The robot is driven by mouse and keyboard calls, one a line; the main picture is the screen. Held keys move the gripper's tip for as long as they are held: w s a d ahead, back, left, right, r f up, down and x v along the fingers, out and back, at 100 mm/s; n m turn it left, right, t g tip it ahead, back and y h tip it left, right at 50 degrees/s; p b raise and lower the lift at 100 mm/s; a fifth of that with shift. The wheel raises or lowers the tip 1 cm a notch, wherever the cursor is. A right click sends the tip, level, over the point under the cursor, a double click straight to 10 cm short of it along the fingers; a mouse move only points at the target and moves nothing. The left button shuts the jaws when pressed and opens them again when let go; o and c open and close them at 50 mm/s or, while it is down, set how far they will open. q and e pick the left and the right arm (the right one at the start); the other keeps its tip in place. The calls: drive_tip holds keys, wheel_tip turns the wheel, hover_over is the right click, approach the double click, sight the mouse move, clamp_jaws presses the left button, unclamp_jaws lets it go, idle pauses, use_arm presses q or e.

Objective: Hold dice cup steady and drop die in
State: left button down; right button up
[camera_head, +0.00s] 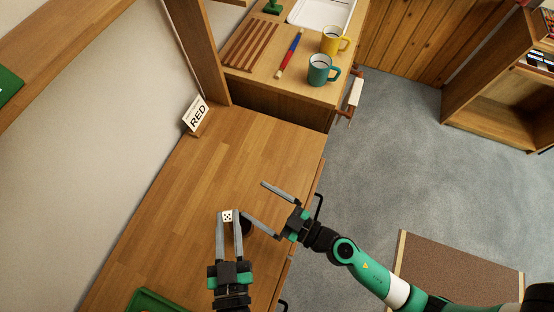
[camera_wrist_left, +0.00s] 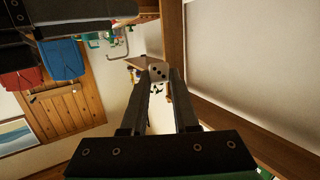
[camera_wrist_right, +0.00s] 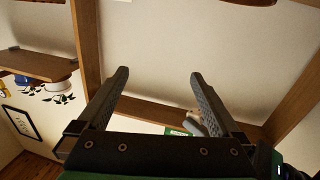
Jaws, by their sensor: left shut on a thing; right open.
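My left gripper (camera_head: 228,214) is shut on a white die with dark pips (camera_head: 227,216), held at its fingertips over the wooden worktop. The left wrist view also shows the die (camera_wrist_left: 158,71) between the tips. A dark, round-looking object, which looks like the dice cup (camera_head: 247,226), shows just right of the left fingers.
The worktop (camera_head: 170,230) is mostly clear. A green tray (camera_head: 155,302) is at the front edge of view. Teal mug (camera_head: 321,70), yellow mug (camera_head: 333,41) and a red-blue stick (camera_head: 289,53) are on the far counter.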

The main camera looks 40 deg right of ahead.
drive_tip(key=s+f+g, duration=0.1)
drive_tip(key=s+f, duration=0.2)
drive_tip(key=s+a+f+n+g+y, duration=0.1)
drive_tip(key=s+f, duration=0.2)
drive_tip(key=f, duration=0.1)
drive_tip(key=s+f+g, duration=0.2)
drive_tip(key=s+f, duration=0.1)
drive_tip(key=shift+a+f, duration=0.15)
drive_tip(key=shift+a, duration=0.25)
hover_over(244, 227)
wheel_tip(244, 227, down, 3)
drive_tip(key=shift+f, duration=0.2)
